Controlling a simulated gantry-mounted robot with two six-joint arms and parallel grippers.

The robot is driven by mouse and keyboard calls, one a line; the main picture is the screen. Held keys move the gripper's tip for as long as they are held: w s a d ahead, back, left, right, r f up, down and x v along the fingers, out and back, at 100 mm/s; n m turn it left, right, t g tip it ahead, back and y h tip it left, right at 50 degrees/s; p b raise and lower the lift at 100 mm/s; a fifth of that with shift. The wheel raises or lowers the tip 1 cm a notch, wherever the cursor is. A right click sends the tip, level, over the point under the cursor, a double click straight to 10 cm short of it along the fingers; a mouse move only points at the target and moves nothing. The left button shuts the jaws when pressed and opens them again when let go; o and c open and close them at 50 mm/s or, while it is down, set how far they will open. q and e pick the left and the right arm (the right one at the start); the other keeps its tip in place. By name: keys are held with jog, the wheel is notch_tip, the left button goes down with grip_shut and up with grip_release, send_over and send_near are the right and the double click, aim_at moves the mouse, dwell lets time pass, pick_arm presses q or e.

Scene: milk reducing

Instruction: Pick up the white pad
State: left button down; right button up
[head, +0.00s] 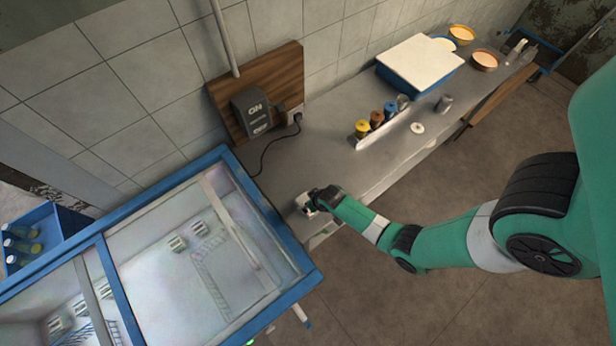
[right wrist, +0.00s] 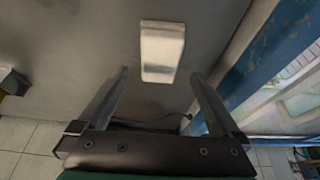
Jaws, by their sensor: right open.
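The white pad (right wrist: 162,48) lies on the grey counter, a small pale block seen in the right wrist view. It lies beyond and between the two fingertips of my right gripper (right wrist: 158,76), which is open and empty. In the head view my right gripper (head: 308,204) is low over the counter's near left end, close to the blue-framed case. A bit of white shows at its tips there, but the pad is mostly hidden by the gripper. My left gripper is not in view.
A blue-framed glass-topped case (head: 268,300) stands left of the pad. A dark box (head: 252,108) on a wooden board has a black cable running down to the counter.

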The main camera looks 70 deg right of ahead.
aim_at(300, 201)
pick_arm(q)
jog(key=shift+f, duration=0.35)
pick_arm(e)
jog(key=shift+w+f, duration=0.1)
jog(key=shift+f, duration=0.2)
jog(key=b+x, duration=0.4)
jog(key=shift+f, duration=0.4)
jog(key=shift+d+f, duration=0.1)
jog(key=shift+f, duration=0.05)
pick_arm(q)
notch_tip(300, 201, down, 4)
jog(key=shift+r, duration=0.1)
